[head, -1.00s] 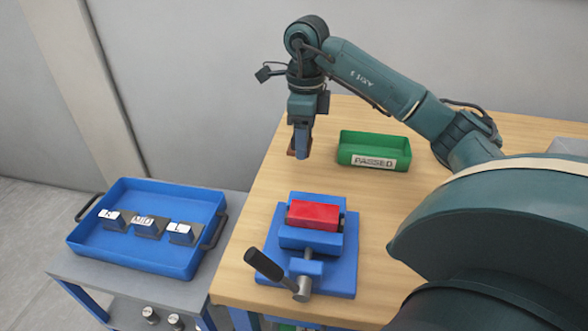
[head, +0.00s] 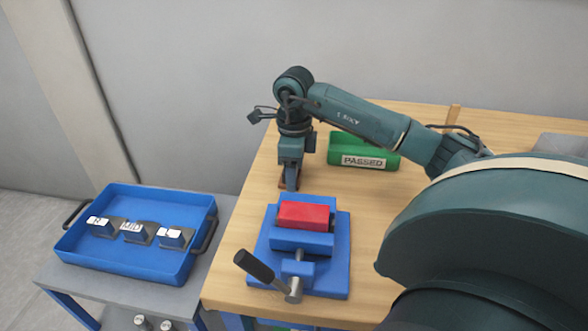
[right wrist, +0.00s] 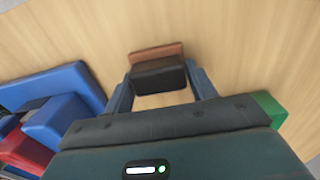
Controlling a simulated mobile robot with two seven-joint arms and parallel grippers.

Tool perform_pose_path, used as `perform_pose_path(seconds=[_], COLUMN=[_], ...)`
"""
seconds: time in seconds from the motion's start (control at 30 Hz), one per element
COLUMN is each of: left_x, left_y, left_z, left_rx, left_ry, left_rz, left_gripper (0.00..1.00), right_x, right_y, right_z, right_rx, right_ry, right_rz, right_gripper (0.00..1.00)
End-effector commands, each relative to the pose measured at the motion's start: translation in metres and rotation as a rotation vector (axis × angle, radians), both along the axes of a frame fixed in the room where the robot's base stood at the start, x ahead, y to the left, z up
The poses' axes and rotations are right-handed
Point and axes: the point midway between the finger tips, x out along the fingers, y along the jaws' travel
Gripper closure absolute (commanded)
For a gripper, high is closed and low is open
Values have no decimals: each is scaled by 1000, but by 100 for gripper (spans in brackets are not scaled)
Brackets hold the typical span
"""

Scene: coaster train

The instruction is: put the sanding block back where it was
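The sanding block (right wrist: 158,68), brown with a black part, sits between the two fingers of my right gripper (right wrist: 160,82) in the right wrist view. Both fingers appear to touch its sides, so the gripper is shut on it. In the head view my right gripper (head: 291,184) points straight down behind the blue vise, and only a brown edge of the block shows at its tips. The block is at or very near the wooden tabletop (head: 385,235); I cannot tell whether it touches. My left gripper is not in view.
The blue vise (head: 330,270) holds a red block (head: 305,215) just in front of my right gripper. A green tray marked PASSED (head: 362,161) stands behind to the right. A blue tray (head: 125,258) with labelled dark pieces is on the grey cart at left.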

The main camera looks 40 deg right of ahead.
Motion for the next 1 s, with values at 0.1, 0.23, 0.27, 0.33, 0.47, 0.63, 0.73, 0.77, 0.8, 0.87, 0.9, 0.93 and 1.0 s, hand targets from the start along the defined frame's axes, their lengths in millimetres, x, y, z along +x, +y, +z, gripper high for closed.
perform_pose_path(seconds=[0.1,0.23,0.27,0.33,0.47,0.63,0.73,0.77,0.8,0.87,0.9,0.93,1.0], left_x=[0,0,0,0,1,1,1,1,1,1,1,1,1], left_y=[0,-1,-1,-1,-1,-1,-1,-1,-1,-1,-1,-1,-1], left_z=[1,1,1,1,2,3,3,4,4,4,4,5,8], left_rx=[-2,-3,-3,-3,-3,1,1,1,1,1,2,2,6], left_ry=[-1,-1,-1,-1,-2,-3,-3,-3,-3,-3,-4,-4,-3], left_rz=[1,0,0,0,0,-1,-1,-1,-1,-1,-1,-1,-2], left_gripper=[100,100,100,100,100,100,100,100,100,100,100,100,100], right_x=[0,0,0,0,0,1,1,1,2,1,1,1,1], right_y=[0,0,0,0,0,0,0,0,0,0,0,0,-1], right_z=[0,0,0,0,1,14,33,40,49,63,71,78,94], right_rx=[0,0,0,0,0,0,0,0,-1,1,-1,-1,-1], right_ry=[0,0,0,0,0,-4,-6,-6,-7,-7,-6,-7,-5], right_rz=[-1,-1,-1,-1,-1,-1,0,0,0,0,-1,-1,-1], right_gripper=[34,23,23,23,23,23,23,23,23,23,23,23,23])
